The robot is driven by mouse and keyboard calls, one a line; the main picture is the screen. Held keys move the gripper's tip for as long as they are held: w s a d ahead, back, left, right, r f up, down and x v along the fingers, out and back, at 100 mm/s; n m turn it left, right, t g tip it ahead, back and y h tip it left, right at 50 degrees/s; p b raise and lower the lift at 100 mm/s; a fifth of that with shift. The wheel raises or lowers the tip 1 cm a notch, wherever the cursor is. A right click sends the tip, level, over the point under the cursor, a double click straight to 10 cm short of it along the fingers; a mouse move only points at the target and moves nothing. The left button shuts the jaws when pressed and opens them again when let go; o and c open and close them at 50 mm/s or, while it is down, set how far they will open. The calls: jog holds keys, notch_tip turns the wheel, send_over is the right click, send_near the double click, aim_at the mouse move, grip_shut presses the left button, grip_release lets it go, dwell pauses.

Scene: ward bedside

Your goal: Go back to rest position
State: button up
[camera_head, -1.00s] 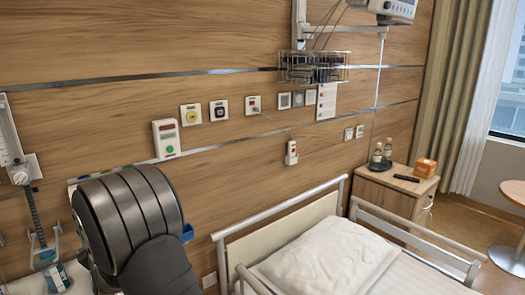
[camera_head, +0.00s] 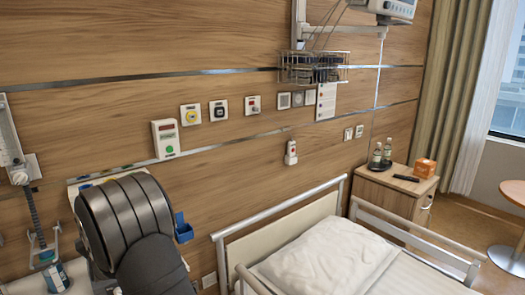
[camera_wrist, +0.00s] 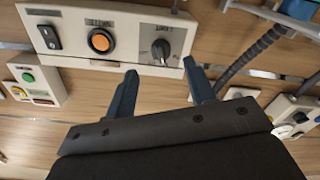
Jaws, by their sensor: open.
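In the wrist view my gripper (camera_wrist: 165,92) is open, its two dark blue fingers apart with nothing between them. Past the fingertips is a white control panel (camera_wrist: 108,52) with a black rocker switch, an orange button (camera_wrist: 101,40) and a dark rotary knob (camera_wrist: 160,50). The fingertips overlap the panel's lower edge in the picture; I cannot tell how near they are to it. In the head view my dark arm stands at the lower left and hides most of that panel; a blue part of my gripper (camera_head: 183,228) shows at its right side.
A white box with a green button (camera_head: 166,138) is on the wall above my arm. A hose (camera_head: 36,215) hangs at the left. The bed (camera_head: 330,250) with its rails is at the lower right, beside a bedside cabinet (camera_head: 395,190) with bottles. Open space lies above the bed.

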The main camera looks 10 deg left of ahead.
jog(key=w+a+m, duration=0.4)
jog(key=a+m, duration=0.1)
jog(key=m, duration=1)
dwell(0.7)
jog(key=shift+r+m, duration=0.1)
jog(key=shift+m, duration=0.2)
